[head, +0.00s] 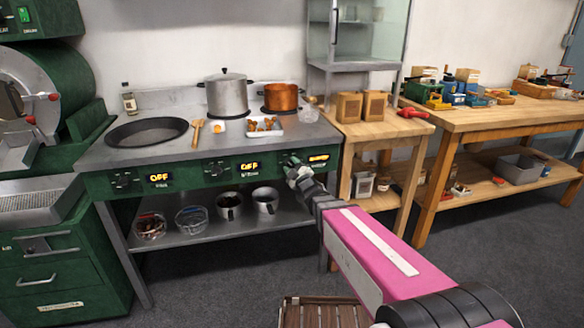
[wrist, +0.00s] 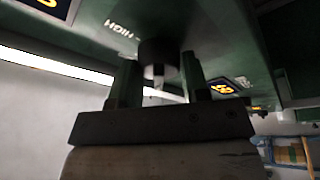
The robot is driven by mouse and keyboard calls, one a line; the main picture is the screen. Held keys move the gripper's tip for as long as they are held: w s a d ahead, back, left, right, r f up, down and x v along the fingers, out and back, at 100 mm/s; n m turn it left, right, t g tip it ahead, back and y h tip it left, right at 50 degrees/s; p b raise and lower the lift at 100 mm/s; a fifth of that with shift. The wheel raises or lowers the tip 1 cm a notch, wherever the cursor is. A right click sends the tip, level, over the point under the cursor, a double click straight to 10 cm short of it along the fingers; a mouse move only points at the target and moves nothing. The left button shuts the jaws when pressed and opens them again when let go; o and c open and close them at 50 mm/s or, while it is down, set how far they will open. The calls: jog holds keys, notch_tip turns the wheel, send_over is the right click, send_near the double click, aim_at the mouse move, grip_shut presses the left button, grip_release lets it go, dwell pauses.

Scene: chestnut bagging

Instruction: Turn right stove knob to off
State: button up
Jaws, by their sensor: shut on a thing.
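The right stove knob is a dark round knob (wrist: 158,52) on the green front panel in the wrist view. In the head view my gripper covers most or all of it. My gripper (head: 291,164) is at the right end of the stove front. In the wrist view its two fingers (wrist: 161,80) stand on either side of the knob, shut on it. The word HIGH is printed beside the knob, upside down. The right display (head: 318,158) glows yellow-orange; its text is too small to read.
The left display (head: 159,178) and middle display (head: 248,167) read OFF. On the steel stove top (head: 110,159) are a black pan (head: 146,132), a steel pot (head: 227,97) and a copper pot (head: 281,97). Bowls and pots sit on the shelf below. A wooden table (head: 372,129) stands close right.

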jog(key=n+g, duration=0.1)
jog(key=n, duration=0.4)
jog(key=shift+d+r+g+y, duration=0.1)
jog(key=shift+g+y, duration=0.2)
jog(key=shift+g, duration=0.1)
jog(key=n, duration=0.2)
jog(key=n+g, duration=0.1)
jog(key=n, duration=0.2)
jog(key=shift+g, duration=0.3)
jog(key=shift+n, duration=0.3)
jog(key=o, duration=0.9)
jog(key=v, duration=1)
jog(key=shift+s+d+r, duration=0.1)
jog(key=shift+s+d, duration=0.05)
jog(key=shift+s, duration=0.2)
